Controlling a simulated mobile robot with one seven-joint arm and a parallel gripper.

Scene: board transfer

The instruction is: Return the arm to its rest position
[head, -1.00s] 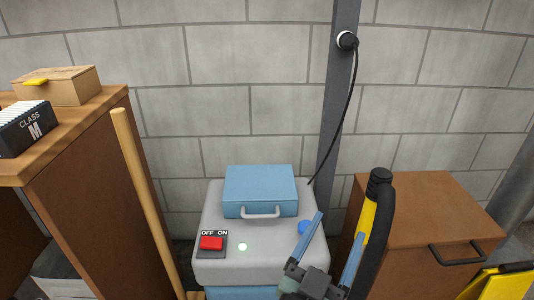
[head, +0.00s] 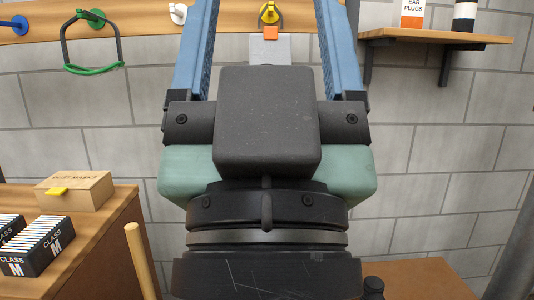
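My gripper (head: 268,20) fills the middle of the head view, raised close to the camera and pointing up. Its two blue fingers stand wide apart, and their tips run out of the top of the picture. No held object shows between the fingers in the visible part. The dark wrist and the green gripper body hide much of the wall and everything low in the centre.
At left, a wooden cabinet (head: 110,212) bears a cardboard box (head: 80,188) and a black card box (head: 38,250). A wooden pole (head: 139,255) leans beside it. A pegboard rail (head: 140,22) and a right shelf (head: 440,37) line the wall.

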